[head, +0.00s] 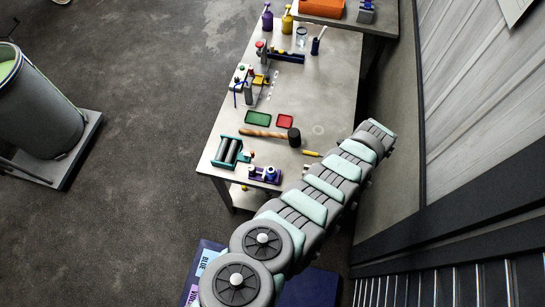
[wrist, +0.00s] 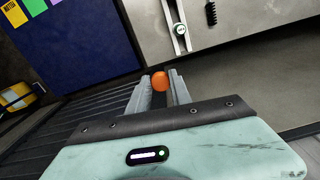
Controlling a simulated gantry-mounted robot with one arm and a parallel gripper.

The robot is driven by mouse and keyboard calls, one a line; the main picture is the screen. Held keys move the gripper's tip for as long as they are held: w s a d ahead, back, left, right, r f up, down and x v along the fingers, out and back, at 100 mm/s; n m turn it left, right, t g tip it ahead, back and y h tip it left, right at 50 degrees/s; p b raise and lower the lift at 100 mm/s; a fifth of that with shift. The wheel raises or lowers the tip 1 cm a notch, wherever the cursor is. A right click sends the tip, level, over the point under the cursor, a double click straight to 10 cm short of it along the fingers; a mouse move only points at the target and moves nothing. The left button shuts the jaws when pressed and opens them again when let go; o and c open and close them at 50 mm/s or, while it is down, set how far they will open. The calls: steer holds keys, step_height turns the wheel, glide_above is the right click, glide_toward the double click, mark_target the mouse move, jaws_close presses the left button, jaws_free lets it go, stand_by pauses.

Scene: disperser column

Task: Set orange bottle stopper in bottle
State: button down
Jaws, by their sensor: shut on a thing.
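An orange stopper (wrist: 159,82), rounded at its visible end, shows in the wrist view between the two grey fingers of my gripper (wrist: 161,78). The fingers are shut on it. It is clear of any bottle in that view. In the head view my gripper's fingers and the stopper cannot be made out, as my arm covers that part. A purple bottle (head: 267,18) and a yellow bottle (head: 287,19) stand upright at the far end of the workbench (head: 333,85). I cannot tell which bottle the stopper fits.
The bench holds a mallet (head: 293,137), a green tray (head: 257,118), a red tray (head: 285,121), a roller device (head: 229,151) and a clear jar (head: 301,37). A large drum (head: 40,115) stands at left. A blue panel with coloured labels (wrist: 72,50) shows in the wrist view. Open floor lies left of the bench.

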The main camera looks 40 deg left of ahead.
steer(key=a+f+m, duration=0.1)
steer(key=a+m, duration=0.2)
steer(key=a, duration=0.3)
steer(key=shift+s+a, duration=0.2)
steer(key=shift+a, duration=0.05)
stand_by(0.5)
steer(key=shift+s+a+f, duration=0.1)
steer(key=shift+a, duration=0.05)
steer(key=shift+s+a+f+m, duration=0.1)
steer(key=shift+s+a+m, duration=0.15)
steer(key=shift+a+m, duration=0.35)
steer(key=shift+a, duration=0.5)
